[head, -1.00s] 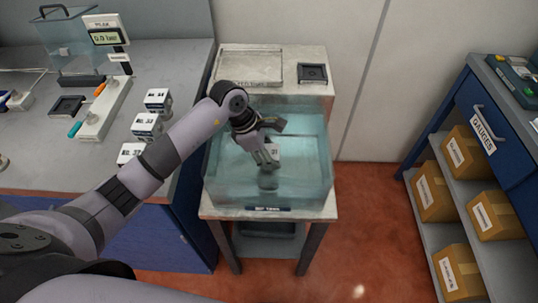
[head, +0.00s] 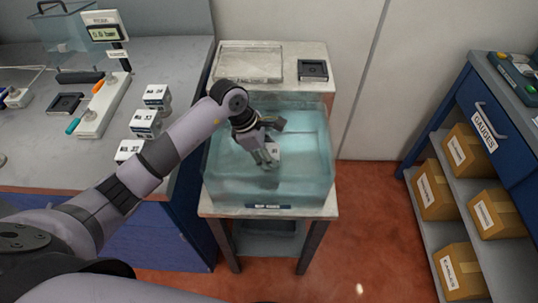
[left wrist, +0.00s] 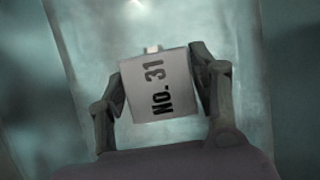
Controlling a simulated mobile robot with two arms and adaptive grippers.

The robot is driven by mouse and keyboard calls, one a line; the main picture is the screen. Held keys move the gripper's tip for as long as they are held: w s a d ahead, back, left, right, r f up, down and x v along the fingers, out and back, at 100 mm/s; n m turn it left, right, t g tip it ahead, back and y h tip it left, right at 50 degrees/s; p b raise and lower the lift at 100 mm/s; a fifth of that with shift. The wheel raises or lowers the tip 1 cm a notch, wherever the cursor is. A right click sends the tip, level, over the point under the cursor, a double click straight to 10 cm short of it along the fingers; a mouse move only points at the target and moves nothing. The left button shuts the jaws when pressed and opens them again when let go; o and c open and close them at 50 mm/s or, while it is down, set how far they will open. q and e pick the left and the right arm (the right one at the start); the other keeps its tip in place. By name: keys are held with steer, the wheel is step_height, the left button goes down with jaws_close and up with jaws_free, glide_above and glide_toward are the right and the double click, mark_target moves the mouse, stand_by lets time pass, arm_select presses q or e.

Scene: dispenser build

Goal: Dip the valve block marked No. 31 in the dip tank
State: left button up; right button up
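The dip tank (head: 310,180) is a clear, water-filled box on a small stand in the head view. My left gripper (head: 268,158) reaches down into it from the left. In the left wrist view the valve block No. 31 (left wrist: 158,85) is a pale block with black lettering, held between the two fingers of the gripper (left wrist: 160,95). In the head view the block (head: 275,150) is small and partly hidden by the fingers. It appears to be at or under the water; its exact depth is hard to tell. My right gripper is out of view.
Several marked valve blocks (head: 145,121) stand on the left bench, near a gauge fixture (head: 98,106) with a display. A clear tray (head: 250,64) and a black square holder (head: 313,70) sit behind the tank. A blue shelf unit (head: 468,100) with cartons stands right.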

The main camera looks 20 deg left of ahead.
arm_select(q)
steer(key=o, duration=0.3)
steer(key=shift+o, duration=0.2)
steer(key=shift+f, duration=0.1)
